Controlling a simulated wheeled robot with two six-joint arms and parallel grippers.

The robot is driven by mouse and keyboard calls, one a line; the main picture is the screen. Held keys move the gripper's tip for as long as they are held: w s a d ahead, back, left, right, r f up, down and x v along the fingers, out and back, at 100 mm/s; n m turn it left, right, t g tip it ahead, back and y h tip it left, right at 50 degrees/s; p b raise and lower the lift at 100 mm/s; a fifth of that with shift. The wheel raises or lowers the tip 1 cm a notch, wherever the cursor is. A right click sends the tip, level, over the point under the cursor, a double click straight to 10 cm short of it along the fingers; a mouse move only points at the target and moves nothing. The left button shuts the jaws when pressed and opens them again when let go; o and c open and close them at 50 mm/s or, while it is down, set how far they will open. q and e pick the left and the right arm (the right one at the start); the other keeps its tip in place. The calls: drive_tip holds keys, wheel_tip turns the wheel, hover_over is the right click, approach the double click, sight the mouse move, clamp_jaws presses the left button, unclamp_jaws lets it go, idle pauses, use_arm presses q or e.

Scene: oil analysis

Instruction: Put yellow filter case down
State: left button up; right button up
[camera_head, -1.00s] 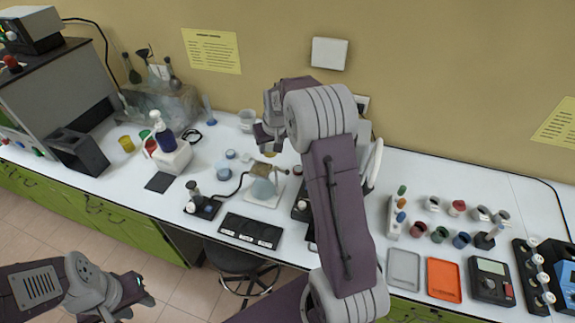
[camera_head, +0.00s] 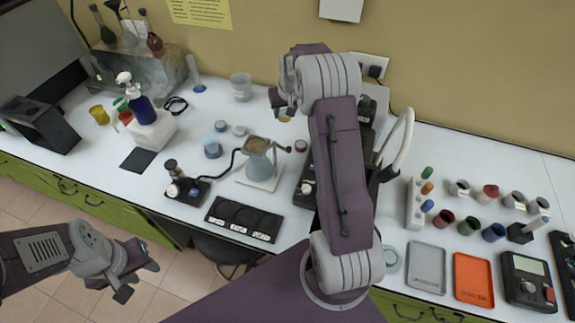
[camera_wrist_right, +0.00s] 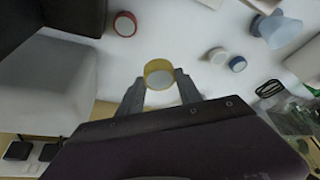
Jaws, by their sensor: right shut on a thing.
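The yellow filter case (camera_wrist_right: 158,74) is a small round yellow case with a pale face. In the right wrist view it sits between the two fingertips of my right gripper (camera_wrist_right: 160,88), which is shut on it. In the head view my right gripper (camera_head: 281,104) hangs over the back of the white bench, and only a little yellow of the case (camera_head: 286,119) shows beneath it. I cannot tell its exact height above the bench. My left gripper (camera_head: 137,275) is open and empty, low in front of the bench.
A clear beaker (camera_head: 241,87) stands back left. A glass funnel stand (camera_head: 260,165), a red-ringed case (camera_head: 301,146) and a dark device (camera_head: 306,187) are close by. A blue-ringed case (camera_head: 221,126) lies left. Bare bench shows between the beaker and my right gripper.

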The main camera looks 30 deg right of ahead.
sight(285, 118)
drive_tip(key=x, duration=0.2)
drive_tip(key=b+x, duration=0.1)
drive_tip(key=shift+s+d+f, duration=0.1)
drive_tip(key=shift+s+f, duration=0.1)
drive_tip(key=shift+f, duration=0.25)
wheel_tip(285, 118, down, 6)
drive_tip(key=f, duration=0.3)
drive_tip(key=shift+s+a+p, duration=0.2)
drive_tip(key=shift+p, duration=0.15)
drive_tip(key=shift+w+d+f, duration=0.15)
drive_tip(key=shift+f, duration=0.2)
drive_tip(key=shift+f, duration=0.1)
drive_tip(key=o, duration=1.3)
